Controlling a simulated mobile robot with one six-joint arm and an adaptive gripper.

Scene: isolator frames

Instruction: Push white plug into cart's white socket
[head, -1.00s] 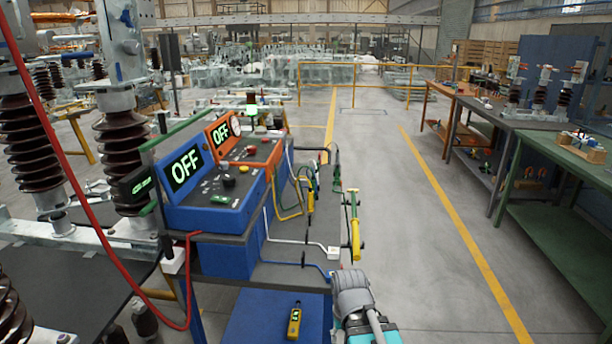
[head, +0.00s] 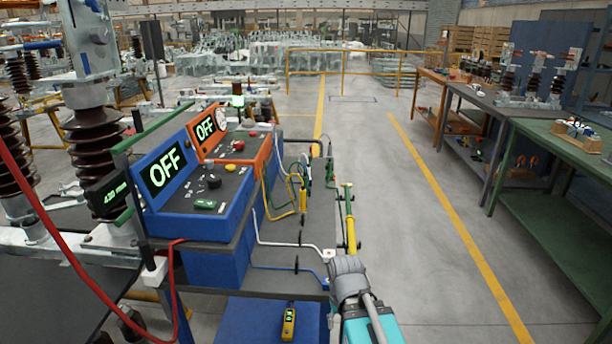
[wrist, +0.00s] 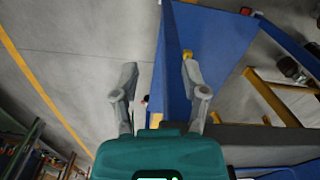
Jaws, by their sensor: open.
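A white cable (head: 283,243) lies along the blue cart's dark top and ends near a small white block (head: 328,254) at the cart's right edge. I cannot tell whether this block is the plug or the socket. My gripper (wrist: 158,68) is open, with its two grey fingers apart and nothing held between them. In the head view, my gray wrist is just below the white block, beside the cart's right front corner, and the fingertips are hard to make out. In the wrist view, the fingers straddle the cart's blue edge (wrist: 172,85) in the picture; contact is unclear.
Blue and orange OFF panels (head: 163,170) stand on the cart. A yellow-green rod (head: 350,222) stands at its right side. Coloured cables hang near it. A yellow handheld device (head: 288,322) lies on the lower blue shelf (head: 250,318). Open floor lies right, before the green workbench (head: 550,225).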

